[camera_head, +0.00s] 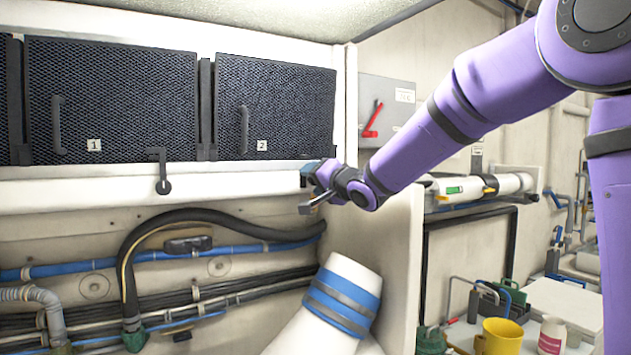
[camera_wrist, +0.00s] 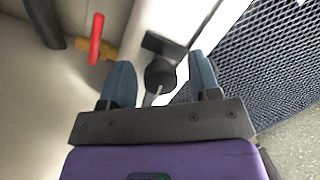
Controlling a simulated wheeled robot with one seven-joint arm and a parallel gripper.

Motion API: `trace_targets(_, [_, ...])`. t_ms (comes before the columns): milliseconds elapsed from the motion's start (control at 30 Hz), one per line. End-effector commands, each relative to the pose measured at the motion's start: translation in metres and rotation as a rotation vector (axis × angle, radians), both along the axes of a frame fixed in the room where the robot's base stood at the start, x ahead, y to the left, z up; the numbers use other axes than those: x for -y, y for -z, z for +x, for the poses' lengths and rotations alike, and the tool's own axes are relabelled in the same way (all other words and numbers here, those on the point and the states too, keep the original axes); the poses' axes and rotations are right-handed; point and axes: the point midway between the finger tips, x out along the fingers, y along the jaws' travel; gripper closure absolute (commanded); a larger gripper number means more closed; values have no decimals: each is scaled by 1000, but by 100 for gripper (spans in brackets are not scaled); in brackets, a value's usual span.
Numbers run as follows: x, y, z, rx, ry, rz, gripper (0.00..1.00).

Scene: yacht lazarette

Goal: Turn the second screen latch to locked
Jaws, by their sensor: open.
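Screen 2 (camera_head: 285,105) is a black mesh panel with a vertical handle, shut in the white frame. My gripper (camera_head: 318,184) is at its lower right corner, mostly hiding the second latch in the head view. In the wrist view the dark latch (camera_wrist: 160,76) shows a round hub and a short bar, between the two blue fingers of my open gripper (camera_wrist: 161,84). The fingers stand on either side of it; I cannot tell whether either touches. The first latch (camera_head: 163,186) is below screen 1 (camera_head: 110,95), its arm pointing up over the panel's lower edge.
A red lever (camera_head: 371,122) on a grey wall box (camera_head: 386,105) is right of screen 2; a red handle (camera_wrist: 96,38) also shows in the wrist view. A white duct with blue bands (camera_head: 340,297) and hoses (camera_head: 200,218) lie below. A yellow mug (camera_head: 499,338) stands lower right.

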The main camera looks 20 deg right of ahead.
Motion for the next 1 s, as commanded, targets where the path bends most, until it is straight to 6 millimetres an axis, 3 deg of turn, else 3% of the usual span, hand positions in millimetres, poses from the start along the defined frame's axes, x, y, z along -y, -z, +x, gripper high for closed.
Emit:
trace_targets(67, [0,0,0,0,0,0,46])
trace_targets(300, [0,0,0,0,0,0,100])
trace_targets(667, [1,-1,0,8,0,-30,100])
trace_targets(1000, [1,-1,0,57,1,-237,100])
